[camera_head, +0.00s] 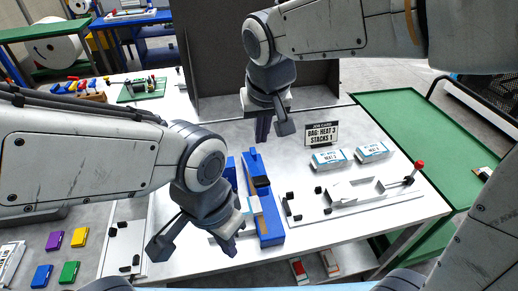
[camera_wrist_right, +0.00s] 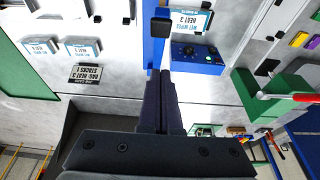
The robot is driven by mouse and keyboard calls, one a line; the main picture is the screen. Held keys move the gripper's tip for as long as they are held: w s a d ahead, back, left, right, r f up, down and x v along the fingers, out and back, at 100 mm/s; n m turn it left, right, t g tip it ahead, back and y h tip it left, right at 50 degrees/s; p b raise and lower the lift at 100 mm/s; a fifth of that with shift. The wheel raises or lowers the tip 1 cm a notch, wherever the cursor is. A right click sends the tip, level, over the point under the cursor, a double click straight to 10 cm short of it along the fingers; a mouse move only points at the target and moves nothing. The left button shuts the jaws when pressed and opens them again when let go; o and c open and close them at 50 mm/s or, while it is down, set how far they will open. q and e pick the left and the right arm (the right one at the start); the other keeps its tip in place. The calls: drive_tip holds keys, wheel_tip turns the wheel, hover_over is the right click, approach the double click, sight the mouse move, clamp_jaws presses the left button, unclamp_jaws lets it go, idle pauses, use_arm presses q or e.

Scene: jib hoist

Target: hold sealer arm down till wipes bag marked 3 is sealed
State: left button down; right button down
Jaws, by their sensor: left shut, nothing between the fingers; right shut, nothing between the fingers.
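The blue sealer (camera_head: 267,225) stands on the white table, its long arm (camera_head: 256,170) running from the back toward me. It also shows in the right wrist view, with its blue control box (camera_wrist_right: 203,58). A wipes bag marked 3 (camera_wrist_right: 192,22) lies at the sealer in that view, beside the blue bar; its edge is partly hidden. I cannot tell whether the arm is fully down. My left gripper (camera_head: 230,248) is shut and empty, left of the sealer's near end. My right gripper (camera_head: 263,138) is shut and empty, above and behind the sealer's far end; its fingers (camera_wrist_right: 160,85) show together.
A job card (camera_head: 321,134) reads heat 3, stacks 1. Two wipes bags (camera_head: 328,160) (camera_head: 372,151) lie right of the sealer. A fixture with a red-knobbed lever (camera_head: 419,165) stands at the right. A grey panel (camera_head: 215,70) rises behind. A green table (camera_head: 415,120) adjoins at right.

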drive_tip(key=shift+f, duration=0.15)
drive_tip(key=p, duration=0.2)
hover_over(259, 179)
drive_tip(key=x, duration=0.2)
drive_tip(key=s+x, duration=0.1)
drive_tip(key=x, duration=0.5)
drive_tip(key=shift+s+d+f, duration=0.2)
drive_tip(key=shift+s+f, duration=0.1)
drive_tip(key=shift+f, duration=0.15)
drive_tip(key=f, duration=0.1)
drive_tip(key=s+f, duration=0.1)
drive_tip(key=f, duration=0.1)
drive_tip(key=shift+s+f+p, duration=0.1)
drive_tip(key=shift+f+p, duration=0.1)
drive_tip(key=shift+p, duration=0.2)
drive_tip(key=shift+s+d+f, duration=0.1)
drive_tip(key=shift+s+f, duration=0.1)
drive_tip(key=shift+f, duration=0.3)
